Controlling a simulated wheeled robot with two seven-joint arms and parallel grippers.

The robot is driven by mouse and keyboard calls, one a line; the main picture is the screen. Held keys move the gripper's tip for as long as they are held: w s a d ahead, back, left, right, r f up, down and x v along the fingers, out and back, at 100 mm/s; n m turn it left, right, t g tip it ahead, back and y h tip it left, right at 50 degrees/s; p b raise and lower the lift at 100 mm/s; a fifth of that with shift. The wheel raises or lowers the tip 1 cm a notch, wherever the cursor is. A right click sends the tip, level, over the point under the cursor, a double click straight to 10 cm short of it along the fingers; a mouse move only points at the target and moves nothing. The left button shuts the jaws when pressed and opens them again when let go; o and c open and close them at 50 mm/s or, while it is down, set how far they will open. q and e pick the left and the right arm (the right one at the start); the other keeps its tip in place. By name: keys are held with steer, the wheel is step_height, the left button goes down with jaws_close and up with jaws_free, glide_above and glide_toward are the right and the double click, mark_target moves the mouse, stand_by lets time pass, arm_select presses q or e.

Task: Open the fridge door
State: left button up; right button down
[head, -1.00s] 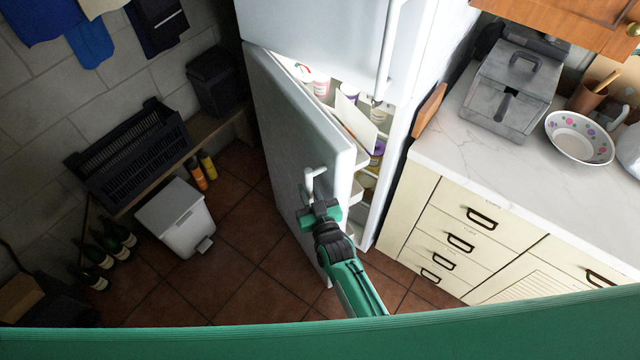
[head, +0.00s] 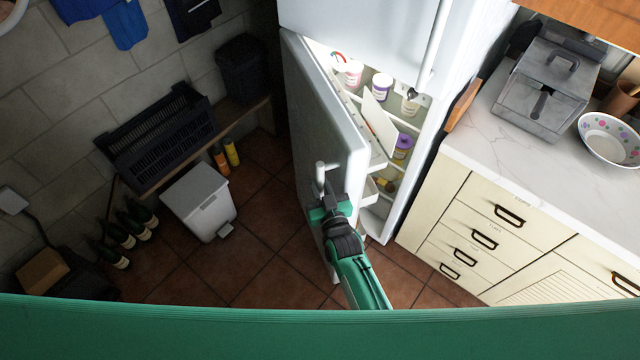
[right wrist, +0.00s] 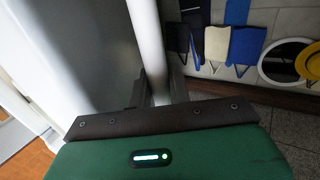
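The white fridge stands at top centre in the head view. Its lower door (head: 325,110) is ajar, swung out toward the left, with lit shelves showing behind it. The pale door handle (head: 321,172) is near the door's free edge. My right gripper (head: 325,198) is at this handle, its fingers on either side of it. In the right wrist view the white handle bar (right wrist: 148,45) runs down between the dark fingers (right wrist: 158,90), which look closed around it. My left gripper is in neither view.
The counter with drawers (head: 500,215) stands close right of the fridge. A white pedal bin (head: 198,200), bottles (head: 128,230) and a black crate (head: 160,140) are at the left. The tiled floor (head: 270,255) left of the door is clear.

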steer(key=c, duration=1.3)
jaws_free()
steer(key=b+v, duration=0.3)
steer(key=v, duration=1)
steer(key=shift+s+d+b, duration=0.1)
steer(key=shift+s+b, duration=0.25)
steer(key=shift+d, duration=0.1)
